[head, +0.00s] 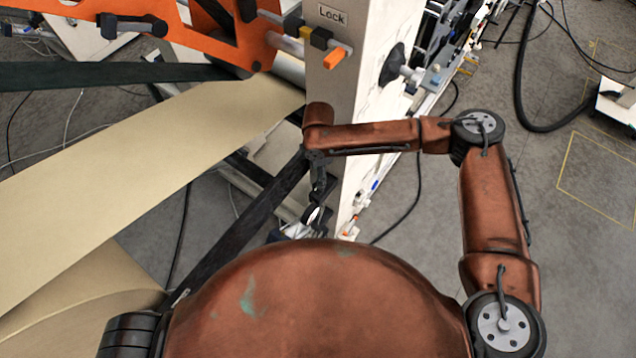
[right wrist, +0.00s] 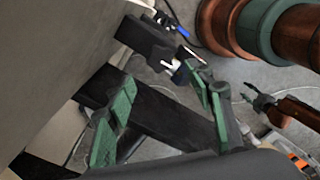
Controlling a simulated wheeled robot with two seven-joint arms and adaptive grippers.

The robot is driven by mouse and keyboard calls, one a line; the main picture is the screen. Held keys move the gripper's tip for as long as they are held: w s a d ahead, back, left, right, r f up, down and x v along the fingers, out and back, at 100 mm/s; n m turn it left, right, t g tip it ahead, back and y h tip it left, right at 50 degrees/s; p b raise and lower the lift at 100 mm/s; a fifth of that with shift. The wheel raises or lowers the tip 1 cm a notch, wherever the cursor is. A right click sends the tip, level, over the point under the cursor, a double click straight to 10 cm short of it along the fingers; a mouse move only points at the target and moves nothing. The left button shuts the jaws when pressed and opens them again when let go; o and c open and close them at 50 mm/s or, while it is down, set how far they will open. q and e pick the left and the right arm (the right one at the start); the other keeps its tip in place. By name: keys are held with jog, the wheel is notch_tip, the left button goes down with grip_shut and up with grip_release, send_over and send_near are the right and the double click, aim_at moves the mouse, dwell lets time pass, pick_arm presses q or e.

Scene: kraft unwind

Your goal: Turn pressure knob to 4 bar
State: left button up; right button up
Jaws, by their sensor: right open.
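My right gripper (head: 318,200) hangs beside the lower part of the white machine post (head: 345,130), at the end of the copper arm from the right. In the right wrist view its two green-padded fingers (right wrist: 160,88) are spread apart with nothing between the pads. A dark block (right wrist: 145,40) with a small pale and blue part (right wrist: 172,66) lies beyond the fingertips. I cannot tell whether this is the pressure knob, and no scale or reading is legible. A black round disc (head: 393,65) on a grey shaft sits on the post's right side.
A wide kraft paper web (head: 150,140) runs to a roller at the post. A dark bar (head: 240,220) slopes below it. An orange-tipped lever (head: 337,58) sits under the "Lock" label (head: 332,15). Open floor (head: 590,180) with cables lies at right.

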notch_tip(320, 180, down, 8)
jog(key=shift+r+p, duration=0.25)
jog(key=shift+p, duration=0.5)
jog(key=shift+c, duration=0.3)
jog(key=c, duration=1.1)
jog(key=shift+s+r+m+p, duration=0.1)
jog(key=shift+r+m+p, duration=0.05)
jog(key=shift+m+p, duration=2.6)
jog(key=shift+m, duration=0.55)
